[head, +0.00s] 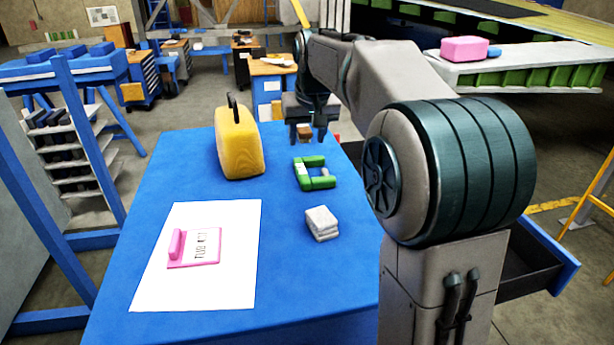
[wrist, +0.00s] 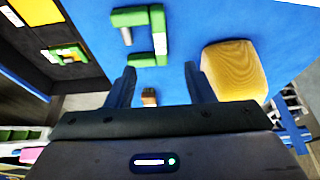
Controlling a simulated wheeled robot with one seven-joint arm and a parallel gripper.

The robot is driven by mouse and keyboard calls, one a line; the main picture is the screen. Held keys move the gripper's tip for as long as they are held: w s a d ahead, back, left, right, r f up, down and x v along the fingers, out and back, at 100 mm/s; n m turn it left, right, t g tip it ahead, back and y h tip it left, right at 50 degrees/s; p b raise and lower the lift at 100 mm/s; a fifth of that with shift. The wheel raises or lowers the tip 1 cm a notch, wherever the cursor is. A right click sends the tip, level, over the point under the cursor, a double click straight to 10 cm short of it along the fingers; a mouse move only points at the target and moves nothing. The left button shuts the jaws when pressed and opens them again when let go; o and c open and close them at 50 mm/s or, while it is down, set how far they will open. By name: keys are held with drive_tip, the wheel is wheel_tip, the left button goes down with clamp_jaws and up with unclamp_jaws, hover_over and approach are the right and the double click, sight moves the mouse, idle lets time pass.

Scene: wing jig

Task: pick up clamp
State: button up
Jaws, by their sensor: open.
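The green C-shaped clamp (head: 321,183), with a pale patch at one corner, lies flat on the blue table near its far right side. It also shows in the wrist view (wrist: 160,42), beyond my fingertips. My gripper (head: 307,137) is above the table's far end, behind the clamp in the head view. In the wrist view my gripper (wrist: 160,72) has its two fingers spread apart with nothing held between them. A small brown block (wrist: 149,97) shows in the gap, nearer the palm; I cannot tell its exact height.
A yellow case (head: 238,145) with a dark handle stands left of the clamp. White stacked pieces (head: 321,222) lie nearer. A pink tool (head: 195,248) lies on a white sheet (head: 222,290). An open drawer (wrist: 70,22) holds another green piece (wrist: 66,55).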

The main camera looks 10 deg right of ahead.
hover_over(302, 170)
drive_tip(key=s, duration=0.3)
drive_tip(key=f, duration=0.7)
drive_tip(key=shift+w+f, duration=0.25)
drive_tip(key=shift+f, duration=0.1)
drive_tip(key=shift+p+x, duration=0.8)
drive_tip(key=shift+x, duration=1.95)
drive_tip(key=shift+s, duration=0.1)
drive_tip(key=shift+c, duration=0.3)
clamp_jaws()
